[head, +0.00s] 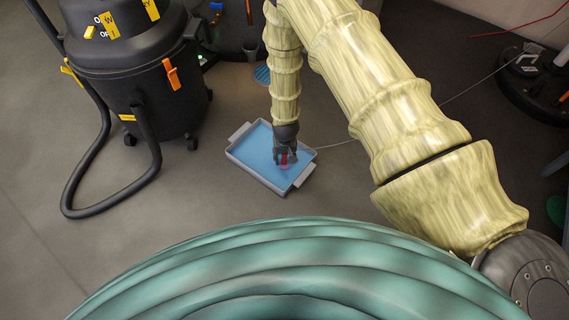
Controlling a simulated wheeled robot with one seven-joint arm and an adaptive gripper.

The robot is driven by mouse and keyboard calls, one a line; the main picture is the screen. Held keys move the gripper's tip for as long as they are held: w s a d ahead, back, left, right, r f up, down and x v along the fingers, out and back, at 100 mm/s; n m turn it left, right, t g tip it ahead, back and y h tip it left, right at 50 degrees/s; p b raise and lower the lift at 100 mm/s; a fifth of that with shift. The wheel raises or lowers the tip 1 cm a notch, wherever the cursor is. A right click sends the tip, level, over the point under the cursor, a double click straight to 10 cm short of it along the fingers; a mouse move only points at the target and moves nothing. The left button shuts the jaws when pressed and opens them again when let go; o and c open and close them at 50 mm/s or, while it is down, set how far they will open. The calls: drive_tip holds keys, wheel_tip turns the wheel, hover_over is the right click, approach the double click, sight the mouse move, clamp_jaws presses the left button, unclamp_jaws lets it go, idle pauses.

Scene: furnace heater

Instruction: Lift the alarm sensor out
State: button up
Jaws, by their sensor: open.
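A grey tray (241,165) with a handle at each end and a light blue inside lies on the floor. My gripper (286,160) points down over the tray's right part, with its fingers open. A small red and pinkish thing (284,166) shows at the fingertips, low in the tray; it may be the alarm sensor. The fingers hide part of it, and I cannot tell if they touch it.
A black vacuum (130,70) with an orange latch stands at the left, its hose (75,190) looping on the floor. A thin cable runs from the tray's right towards dark round equipment (530,85). A blue round thing (262,75) lies behind the tray.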

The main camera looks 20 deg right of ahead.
clamp_jaws()
